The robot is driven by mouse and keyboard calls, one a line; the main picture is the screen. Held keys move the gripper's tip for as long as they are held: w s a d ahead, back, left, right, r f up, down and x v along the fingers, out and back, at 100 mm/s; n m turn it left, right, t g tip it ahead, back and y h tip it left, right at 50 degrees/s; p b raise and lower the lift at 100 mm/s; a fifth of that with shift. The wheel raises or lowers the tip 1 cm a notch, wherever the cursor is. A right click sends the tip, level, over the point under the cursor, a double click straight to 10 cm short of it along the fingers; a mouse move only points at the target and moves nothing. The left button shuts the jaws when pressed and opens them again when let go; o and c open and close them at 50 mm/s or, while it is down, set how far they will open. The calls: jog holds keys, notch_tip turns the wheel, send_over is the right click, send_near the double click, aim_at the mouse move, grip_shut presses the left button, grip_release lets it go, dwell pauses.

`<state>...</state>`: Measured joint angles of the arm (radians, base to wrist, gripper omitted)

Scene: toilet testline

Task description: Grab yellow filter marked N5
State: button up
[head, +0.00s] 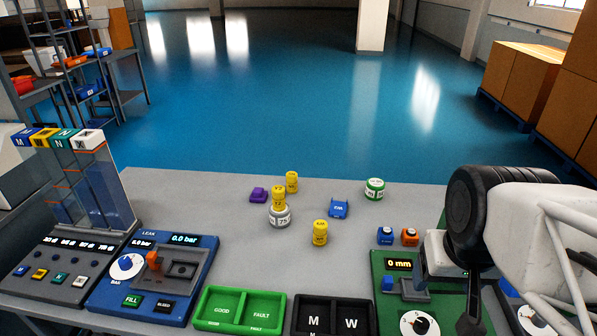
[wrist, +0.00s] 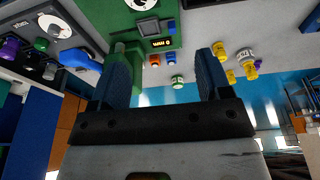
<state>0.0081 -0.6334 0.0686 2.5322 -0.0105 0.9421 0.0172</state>
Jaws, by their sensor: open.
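Three yellow filters show in the head view. One (head: 291,182) stands at the back, one (head: 278,197) sits on top of a white cylinder (head: 280,217), and one (head: 320,233) stands nearer the front. Their small labels are too blurred to tell which is N5. Yellow filters (wrist: 249,69) also show at the right of the wrist view. My gripper (wrist: 162,62) is open in the wrist view, with nothing clearly held between its fingers. In the head view my arm is at the right, apart from the filters.
A purple part (head: 258,195), a blue part (head: 338,208) and a green-white cylinder (head: 375,189) lie around the filters. The leak station (head: 205,250), green GOOD/FAULT tray (head: 238,290), black M/W tray (head: 333,302) and green gauge station (head: 385,280) line the front.

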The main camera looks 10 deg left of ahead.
jog(key=shift+o, duration=0.4)
jog(key=w+a+f+m+g+y, duration=0.15)
jog(key=w+a+m+y, duration=0.25)
jog(key=w+a, duration=0.55)
jog(key=w+a+f+m+y, duration=0.3)
jog(key=w+a+m+y, duration=0.1)
jog(key=w, duration=1)
jog(key=w+a+f+m+y, duration=0.2)
jog(key=w+a+m+y, duration=0.3)
jog(key=w, duration=0.6)
jog(key=w+a+f+m+t+y, duration=0.1)
jog(key=w+a+f+m+t, duration=0.2)
jog(key=w, duration=0.4)
jog(key=w+a+f+m+y, duration=0.1)
jog(key=w+a+f+m, duration=0.1)
jog(key=w+f, duration=0.45)
jog(key=m+t, duration=0.6)
send_near(292, 177)
jog(key=shift+g, duration=0.25)
jog(key=w, duration=0.1)
jog(key=w+a, duration=0.1)
jog(key=w, duration=0.1)
jog(key=shift+w+a, duration=0.4)
